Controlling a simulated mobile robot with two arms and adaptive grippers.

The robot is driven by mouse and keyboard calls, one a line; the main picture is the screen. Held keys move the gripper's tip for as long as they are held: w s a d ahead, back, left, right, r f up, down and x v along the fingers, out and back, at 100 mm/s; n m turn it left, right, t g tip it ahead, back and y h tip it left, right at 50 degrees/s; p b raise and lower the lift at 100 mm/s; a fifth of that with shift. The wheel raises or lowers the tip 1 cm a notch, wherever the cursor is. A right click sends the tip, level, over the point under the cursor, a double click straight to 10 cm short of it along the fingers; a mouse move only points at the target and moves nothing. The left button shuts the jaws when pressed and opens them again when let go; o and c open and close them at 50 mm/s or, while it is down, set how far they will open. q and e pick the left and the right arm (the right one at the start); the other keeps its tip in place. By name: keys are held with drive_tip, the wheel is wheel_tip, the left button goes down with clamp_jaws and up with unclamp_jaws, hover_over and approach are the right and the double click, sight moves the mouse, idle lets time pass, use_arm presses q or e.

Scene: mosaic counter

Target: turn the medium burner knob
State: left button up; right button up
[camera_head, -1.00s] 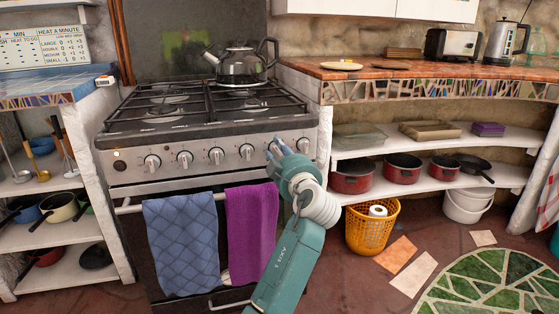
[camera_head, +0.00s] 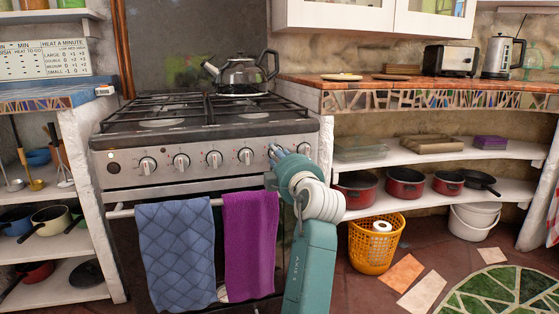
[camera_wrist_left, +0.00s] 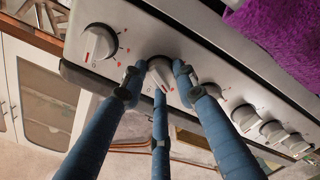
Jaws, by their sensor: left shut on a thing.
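The stove front panel (camera_head: 130,170) carries a row of silver knobs with red marks. My left gripper (camera_head: 277,152) is at the second knob from the right, which it mostly hides in the head view. In the left wrist view its blue fingers (camera_wrist_left: 158,72) are closed around that knob (camera_wrist_left: 165,77), whose front face and a red mark show between them. The rightmost knob (camera_head: 305,148) is free beside the gripper; it also shows in the left wrist view (camera_wrist_left: 97,43). The knob to the gripper's left (camera_head: 246,156) is free. No label shows which knob is the medium burner's. My right gripper is not in view.
A blue towel (camera_head: 176,255) and a purple towel (camera_head: 249,240) hang on the oven rail below the knobs. A kettle (camera_head: 240,74) stands on the stove top. A yellow basket (camera_head: 373,245) is on the floor to the right of my arm.

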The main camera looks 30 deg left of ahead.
use_arm(q)
drive_tip(key=shift+s+a+r, duration=0.1)
drive_tip(key=shift+s+a, duration=0.1)
drive_tip(key=shift+a, duration=0.05)
drive_tip(key=o, duration=1.1)
drive_tip(key=shift+o, duration=0.2)
drive_tip(key=shift+s+a, duration=0.1)
drive_tip(key=shift+d, duration=0.2)
